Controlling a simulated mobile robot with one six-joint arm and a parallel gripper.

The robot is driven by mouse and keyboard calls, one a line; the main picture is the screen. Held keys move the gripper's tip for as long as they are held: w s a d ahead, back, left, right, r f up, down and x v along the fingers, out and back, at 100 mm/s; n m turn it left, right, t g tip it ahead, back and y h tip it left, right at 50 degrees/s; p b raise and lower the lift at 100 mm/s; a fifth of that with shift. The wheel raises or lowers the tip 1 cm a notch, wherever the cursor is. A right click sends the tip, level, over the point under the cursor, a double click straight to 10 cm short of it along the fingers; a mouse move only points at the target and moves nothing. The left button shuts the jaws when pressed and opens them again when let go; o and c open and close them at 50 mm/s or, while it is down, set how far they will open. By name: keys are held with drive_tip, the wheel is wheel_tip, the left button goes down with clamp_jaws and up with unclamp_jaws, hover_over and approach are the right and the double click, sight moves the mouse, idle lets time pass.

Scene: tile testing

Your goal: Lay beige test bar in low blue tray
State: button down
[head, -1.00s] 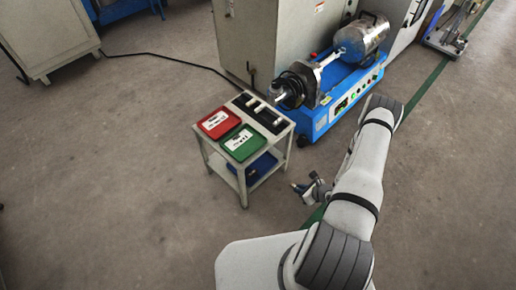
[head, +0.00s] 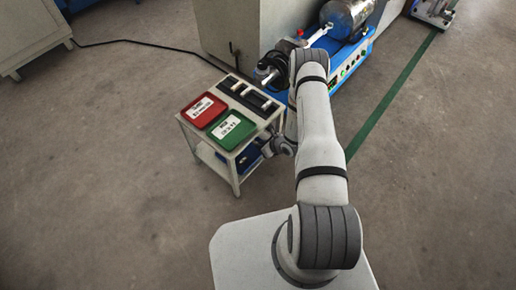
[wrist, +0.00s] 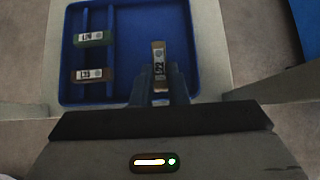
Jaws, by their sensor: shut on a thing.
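The low blue tray (wrist: 135,35) lies on the lower shelf of the small cart and fills the upper middle of the wrist view. In the head view only a bit of it (head: 250,157) shows between the cart legs. My gripper (wrist: 160,84) is shut on a beige-brown test bar (wrist: 159,52) with a white label. The bar points away from me over the tray's right-hand part. I cannot tell whether it touches the tray floor. In the head view my gripper (head: 283,147) is at the cart's right side; the bar is not discernible there.
Two labelled bars, one greenish (wrist: 91,38) and one brownish (wrist: 90,75), lie in the tray's left part, beside a divider. The cart top holds a red tray (head: 203,109), a green tray (head: 231,130) and a black rack (head: 248,96). Cart legs stand close around the gripper.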

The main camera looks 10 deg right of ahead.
drive_tip(key=shift+w+a, duration=0.35)
drive_tip(key=shift+w, duration=0.15)
drive_tip(key=shift+w+a, duration=0.3)
drive_tip(key=shift+w, duration=0.1)
drive_tip(key=shift+s+f+b, duration=0.1)
drive_tip(key=shift+f+b, duration=0.9)
drive_tip(key=shift+f, duration=0.75)
drive_tip(key=shift+f, duration=0.2)
drive_tip(key=c, duration=1.4)
unclamp_jaws()
drive_tip(key=shift+c, duration=0.2)
drive_tip(key=shift+r, duration=0.1)
